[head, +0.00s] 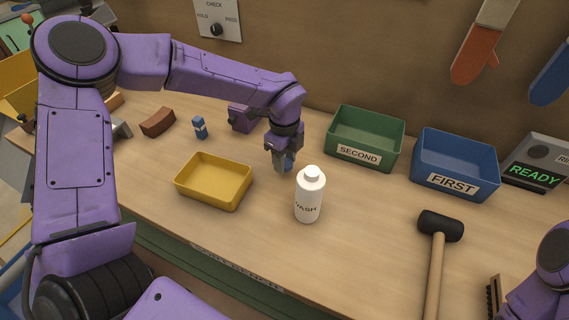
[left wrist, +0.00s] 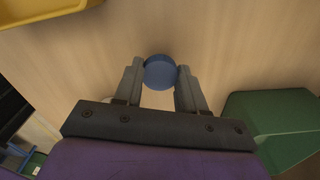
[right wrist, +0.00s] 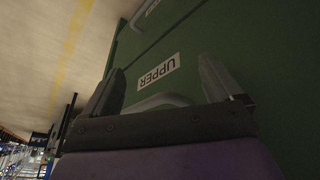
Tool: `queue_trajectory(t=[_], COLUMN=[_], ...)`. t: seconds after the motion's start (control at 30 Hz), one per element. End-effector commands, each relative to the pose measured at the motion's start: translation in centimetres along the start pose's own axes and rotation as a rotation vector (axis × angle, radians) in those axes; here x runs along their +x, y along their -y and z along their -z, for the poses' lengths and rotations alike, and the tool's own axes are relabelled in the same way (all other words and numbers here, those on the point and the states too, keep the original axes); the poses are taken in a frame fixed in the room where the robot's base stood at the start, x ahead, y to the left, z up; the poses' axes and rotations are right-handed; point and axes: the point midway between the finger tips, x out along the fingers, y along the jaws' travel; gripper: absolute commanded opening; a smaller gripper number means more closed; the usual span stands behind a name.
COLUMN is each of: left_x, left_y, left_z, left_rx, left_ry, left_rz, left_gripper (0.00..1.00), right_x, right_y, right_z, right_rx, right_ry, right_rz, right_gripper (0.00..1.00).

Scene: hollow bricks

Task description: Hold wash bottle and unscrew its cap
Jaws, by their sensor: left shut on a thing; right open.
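The white wash bottle (head: 309,200) stands upright on the bench, its white cap (head: 312,173) on top. My left gripper (head: 283,166) is just behind and left of it, apart from the cap as far as I can tell. In the left wrist view my left gripper (left wrist: 160,78) is shut on a small round blue thing (left wrist: 160,72); its blue also shows in the head view (head: 289,162). My right gripper (right wrist: 160,90) is open and empty in the right wrist view, facing a green drawer front labelled UPPER (right wrist: 195,35); its fingers are outside the head view.
A yellow tray (head: 211,199) lies left of the bottle. Green SECOND (head: 352,154) and blue FIRST (head: 452,183) bins stand behind to the right. A mallet (head: 436,265) lies at right. A small blue object (head: 199,128) and a brown block (head: 158,122) are at left.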

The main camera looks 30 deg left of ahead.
Motion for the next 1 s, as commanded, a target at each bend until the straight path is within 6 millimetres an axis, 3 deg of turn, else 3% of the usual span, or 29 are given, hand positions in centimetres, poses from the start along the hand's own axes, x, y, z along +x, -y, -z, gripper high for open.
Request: queue_trajectory(t=[0.1, 0.2, 0.9, 0.93, 1.0], left_x=[2.2, 2.9, 4.5, 4.5, 4.6], left_y=[-0.1, -0.1, -0.3, -0.3, -0.4], left_z=[0.0, 0.0, 0.0, 0.0, 0.0], left_rx=[0.001, -0.001, 0.001, 0.001, 0.001], left_ry=[0.001, 0.001, -0.001, -0.001, -0.001], left_rz=[-0.006, -0.002, -0.009, -0.01, -0.013], left_gripper=[0.04, 0.04, 0.04, 0.5, 0.66], right_x=[-0.3, -0.3, 0.8, 0.8, 0.8], right_y=[0.0, 0.0, 0.1, 0.1, 0.1], right_z=[0.1, 0.1, -0.3, -0.3, -0.3], right_rx=[0.0, 0.0, 0.0, 0.0, 0.0], right_ry=[0.0, 0.0, 0.0, 0.0, 0.0], right_rz=[0.0, 0.0, 0.0, 0.0, 0.0], right_gripper=[0.92, 0.92, 0.92, 0.92, 0.92])
